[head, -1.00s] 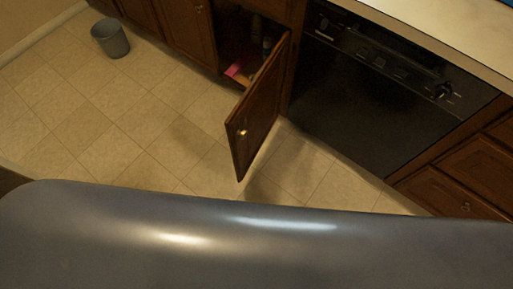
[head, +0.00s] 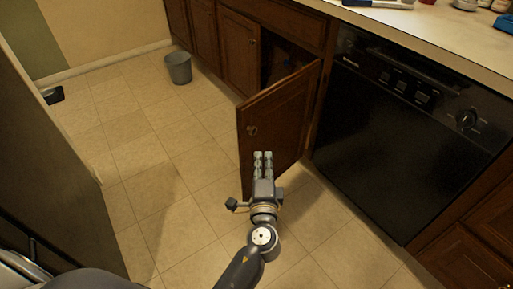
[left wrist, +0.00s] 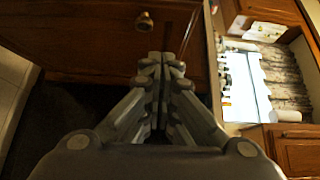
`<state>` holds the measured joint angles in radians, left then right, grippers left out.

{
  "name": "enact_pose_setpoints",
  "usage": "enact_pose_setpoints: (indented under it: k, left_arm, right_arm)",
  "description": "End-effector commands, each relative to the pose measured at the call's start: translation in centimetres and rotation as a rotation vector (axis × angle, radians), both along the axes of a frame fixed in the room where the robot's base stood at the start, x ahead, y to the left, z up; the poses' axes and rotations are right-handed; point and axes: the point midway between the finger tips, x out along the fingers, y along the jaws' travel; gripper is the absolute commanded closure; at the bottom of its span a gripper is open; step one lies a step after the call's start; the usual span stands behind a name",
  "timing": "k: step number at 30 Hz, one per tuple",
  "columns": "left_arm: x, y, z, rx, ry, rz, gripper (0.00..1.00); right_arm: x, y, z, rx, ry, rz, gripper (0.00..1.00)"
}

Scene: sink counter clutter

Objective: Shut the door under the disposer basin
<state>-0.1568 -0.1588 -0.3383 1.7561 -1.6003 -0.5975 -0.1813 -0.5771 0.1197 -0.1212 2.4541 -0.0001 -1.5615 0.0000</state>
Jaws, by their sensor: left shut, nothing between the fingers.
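The brown wooden cabinet door (head: 285,115) stands open beside the dishwasher, hinged on its right side, with a small round knob near its free left edge. The dark opening (head: 272,60) of the cabinet shows behind it. My left gripper (head: 263,156) is shut and empty, in front of the lower part of the door in the head view. Whether it touches the door cannot be told. In the left wrist view the shut fingers (left wrist: 161,60) point at a brown wooden panel (left wrist: 85,30) with a knob (left wrist: 145,20). My right gripper is not in view.
A black dishwasher (head: 400,130) stands right of the door under a pale counter (head: 440,40). A grey bin (head: 178,68) stands on the tiled floor at the back left. A dark upright surface (head: 50,150) borders the left. The floor between is clear.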

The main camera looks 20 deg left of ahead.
Motion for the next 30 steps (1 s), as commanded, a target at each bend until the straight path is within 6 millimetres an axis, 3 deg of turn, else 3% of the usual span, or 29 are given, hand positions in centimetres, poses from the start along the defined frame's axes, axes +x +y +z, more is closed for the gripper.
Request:
enact_pose_setpoints:
  k: [8, 20, 24, 30]
  left_arm:
    - [2.1, 0.8, 1.2, 0.018, -0.026, 0.010, 1.00]
    - [10.0, 3.2, 1.1, 0.017, -0.023, 0.010, 1.00]
    - [10.8, 5.3, 1.1, 0.018, -0.022, 0.010, 1.00]
    - [11.4, 6.5, 1.0, 0.016, -0.021, 0.009, 1.00]
  right_arm:
    - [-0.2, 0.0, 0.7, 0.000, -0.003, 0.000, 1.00]
    - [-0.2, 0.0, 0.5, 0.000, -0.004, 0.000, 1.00]
    - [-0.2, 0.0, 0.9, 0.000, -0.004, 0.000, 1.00]
    - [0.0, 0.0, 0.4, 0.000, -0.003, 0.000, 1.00]
